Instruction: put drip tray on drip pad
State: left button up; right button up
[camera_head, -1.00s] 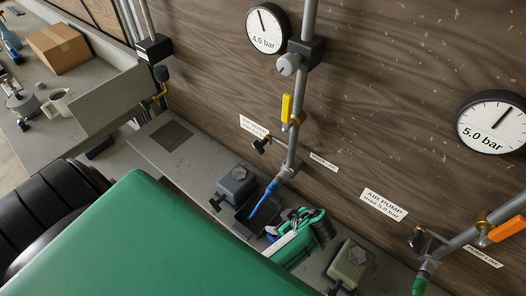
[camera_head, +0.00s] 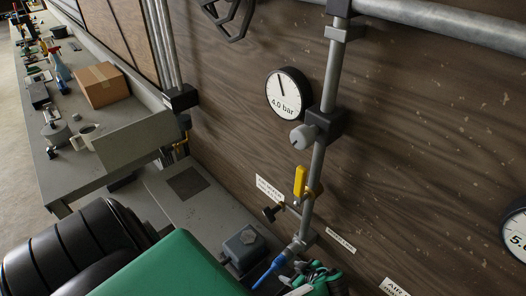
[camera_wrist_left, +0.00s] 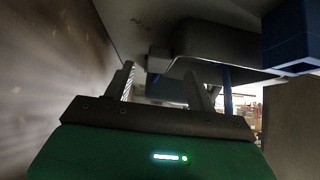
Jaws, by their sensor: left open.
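The drip pad (camera_head: 187,183) is a dark flat square on the grey ledge along the wall, with nothing on it. My right gripper is not in view.
A vertical pipe with a yellow valve handle (camera_head: 299,181) and a gauge (camera_head: 288,94) run up the wooden wall.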

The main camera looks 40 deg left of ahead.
aim_at(284, 268)
pick_arm(q)
jog(key=shift+a+f, duration=0.4)
jog(key=b+x, duration=0.2)
jog(key=x, duration=0.1)
jog(key=shift+a+f, duration=0.25)
jog(key=shift+a, duration=0.1)
jog(key=shift+w+a+f+b, duration=0.1)
jog(key=shift+a+b, duration=0.15)
jog(key=shift+b, duration=0.05)
jog(key=shift+d, duration=0.1)
grip_shut()
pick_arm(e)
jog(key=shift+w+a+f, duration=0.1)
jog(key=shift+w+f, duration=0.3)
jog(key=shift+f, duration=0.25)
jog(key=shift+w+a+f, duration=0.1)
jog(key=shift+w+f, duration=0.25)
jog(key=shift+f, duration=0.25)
